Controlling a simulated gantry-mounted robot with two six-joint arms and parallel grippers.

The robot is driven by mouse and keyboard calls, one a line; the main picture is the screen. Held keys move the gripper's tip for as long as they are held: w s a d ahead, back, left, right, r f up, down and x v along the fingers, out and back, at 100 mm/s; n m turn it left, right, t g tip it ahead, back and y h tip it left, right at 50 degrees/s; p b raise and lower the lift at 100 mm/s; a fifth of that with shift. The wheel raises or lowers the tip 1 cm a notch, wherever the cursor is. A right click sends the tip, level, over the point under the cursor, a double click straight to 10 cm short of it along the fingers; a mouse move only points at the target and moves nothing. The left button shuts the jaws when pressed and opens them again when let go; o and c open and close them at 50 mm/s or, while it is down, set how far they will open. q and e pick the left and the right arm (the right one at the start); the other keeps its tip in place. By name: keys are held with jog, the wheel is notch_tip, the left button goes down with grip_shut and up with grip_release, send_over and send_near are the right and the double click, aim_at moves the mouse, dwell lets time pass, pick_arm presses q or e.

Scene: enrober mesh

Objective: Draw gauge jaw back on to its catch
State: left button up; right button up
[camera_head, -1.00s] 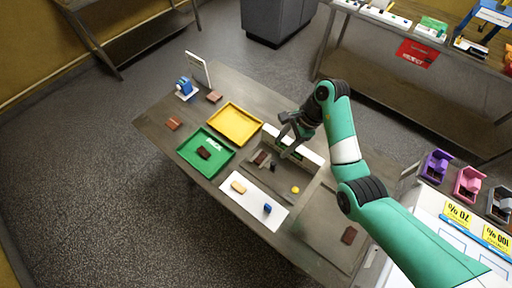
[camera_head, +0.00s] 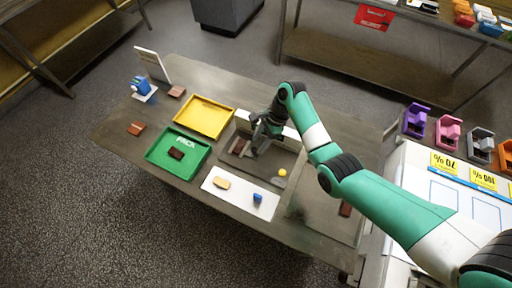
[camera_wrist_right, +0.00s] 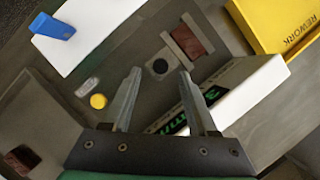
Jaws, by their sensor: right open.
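The gauge (camera_wrist_right: 128,78) is a dark grey plate on the table, with a white back panel (camera_wrist_right: 238,92) bearing green lettering. A red-brown block (camera_wrist_right: 187,41) sits between grey pieces at one end; which piece is the jaw I cannot tell. The yellow button also shows in the head view (camera_head: 282,172). In the head view the gripper (camera_head: 255,152) hides part of the gauge. My left gripper is out of view.
A yellow tray (camera_head: 206,133) and a green tray (camera_head: 151,158) lie left of the gauge. A white mat (camera_head: 219,197) with a tan piece and a blue piece (camera_head: 257,198) lies in front. A white panel (camera_head: 152,64) stands at the table's far left.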

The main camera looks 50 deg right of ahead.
aim_at(254, 149)
jog(key=x, duration=0.3)
jog(key=shift+a+f+b, duration=0.1)
jog(key=shift+f+b, duration=0.05)
jog(key=shift+b, duration=0.15)
grip_shut()
dwell(1.2)
